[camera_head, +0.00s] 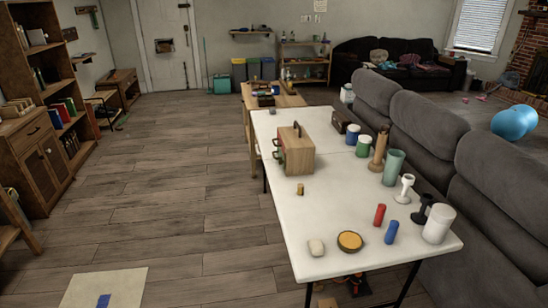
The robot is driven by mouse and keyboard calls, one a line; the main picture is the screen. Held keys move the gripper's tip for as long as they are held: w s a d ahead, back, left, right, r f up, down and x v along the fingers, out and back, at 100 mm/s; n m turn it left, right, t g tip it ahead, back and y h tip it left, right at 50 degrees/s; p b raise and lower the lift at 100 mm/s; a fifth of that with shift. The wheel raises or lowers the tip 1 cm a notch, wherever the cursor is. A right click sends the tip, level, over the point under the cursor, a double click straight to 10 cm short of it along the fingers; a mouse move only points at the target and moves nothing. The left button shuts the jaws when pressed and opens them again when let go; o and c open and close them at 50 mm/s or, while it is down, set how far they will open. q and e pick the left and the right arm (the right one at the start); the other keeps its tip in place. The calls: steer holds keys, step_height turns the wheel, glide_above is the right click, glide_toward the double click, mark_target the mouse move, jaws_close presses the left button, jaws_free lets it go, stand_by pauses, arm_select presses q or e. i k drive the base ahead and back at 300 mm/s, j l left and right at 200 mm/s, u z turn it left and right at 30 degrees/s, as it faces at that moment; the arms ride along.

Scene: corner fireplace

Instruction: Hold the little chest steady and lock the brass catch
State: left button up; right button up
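A brown wooden box (300,158) with a dark top handle stands on the white table, left of its middle. It looks like the little chest. Its left side shows small green and red parts. I cannot make out a brass catch on it or whether it is locked. A smaller dark box (345,122) stands behind it to the right. A small brass-coloured block (300,189) stands on the table in front of the wooden box, apart from it. Neither my left nor my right gripper is in view.
The white table (325,215) has clear room in its middle. Cups, a tall wooden piece (379,150), candlesticks and a white cylinder (438,223) line its right side. A grey sofa (425,130) blocks the right; the left floor is open.

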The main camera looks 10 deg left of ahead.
mark_target(280, 162)
steer(key=i+j+z, duration=0.1)
steer(key=z, duration=0.25)
steer(key=i+j+z, duration=0.15)
steer(key=z, duration=0.2)
steer(key=i+j+z, duration=0.1)
steer(key=z, duration=0.2)
steer(key=i+j+z, duration=0.15)
steer(key=j, duration=0.3)
steer(key=i+j+z, duration=0.1)
steer(key=j, duration=0.35)
steer(key=i+j+z, duration=0.15)
steer(key=j, duration=0.3)
steer(key=i+j+z, duration=0.1)
steer(key=j, duration=0.4)
steer(key=i+j+z, duration=0.15)
steer(key=j, duration=0.35)
